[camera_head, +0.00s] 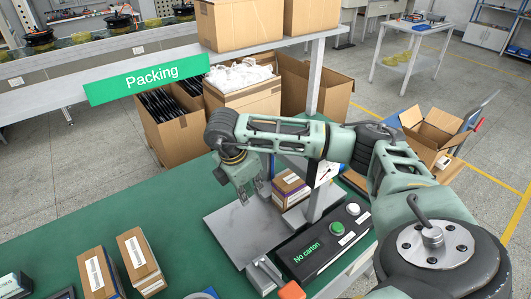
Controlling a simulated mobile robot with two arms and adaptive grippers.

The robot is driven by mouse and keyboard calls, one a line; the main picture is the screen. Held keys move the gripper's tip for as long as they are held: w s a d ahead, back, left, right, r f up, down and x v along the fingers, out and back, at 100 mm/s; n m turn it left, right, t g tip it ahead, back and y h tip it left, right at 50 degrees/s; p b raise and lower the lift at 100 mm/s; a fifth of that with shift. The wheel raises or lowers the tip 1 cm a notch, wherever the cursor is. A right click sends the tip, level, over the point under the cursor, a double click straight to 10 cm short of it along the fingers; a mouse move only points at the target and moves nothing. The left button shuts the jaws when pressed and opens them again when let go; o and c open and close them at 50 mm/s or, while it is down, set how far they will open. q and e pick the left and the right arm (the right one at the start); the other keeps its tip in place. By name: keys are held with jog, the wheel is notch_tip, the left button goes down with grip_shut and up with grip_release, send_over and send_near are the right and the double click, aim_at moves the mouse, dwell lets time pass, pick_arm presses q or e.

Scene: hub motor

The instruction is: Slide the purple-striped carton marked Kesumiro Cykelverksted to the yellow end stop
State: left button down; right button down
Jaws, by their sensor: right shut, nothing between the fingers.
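A small brown carton with purple stripes (290,188) stands at the far right corner of the grey metal plate (225,222), by a grey post. Its marking is too small to read. My right gripper (250,196) is above the plate, just left of the carton, pointing down. It is shut and empty, and I cannot tell whether it touches the carton. I cannot make out a yellow end stop. My left gripper is not in view.
A black control box (318,246) reading "No carton" stands right of the plate. Two brown cartons, one at the left (98,272) and one beside it (139,262), stand on the green bench (185,262). A shelf with a green "Packing" sign (148,78) spans the back.

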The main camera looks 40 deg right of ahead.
jog(key=p+x, duration=0.1)
jog(key=x, duration=0.5)
jog(key=shift+d, duration=0.1)
jog(key=d+p, duration=0.2)
jog(key=d, duration=0.1)
jog(key=shift+s+d+f, duration=0.1)
jog(key=shift+d+f, duration=0.15)
jog(key=shift+d, duration=0.3)
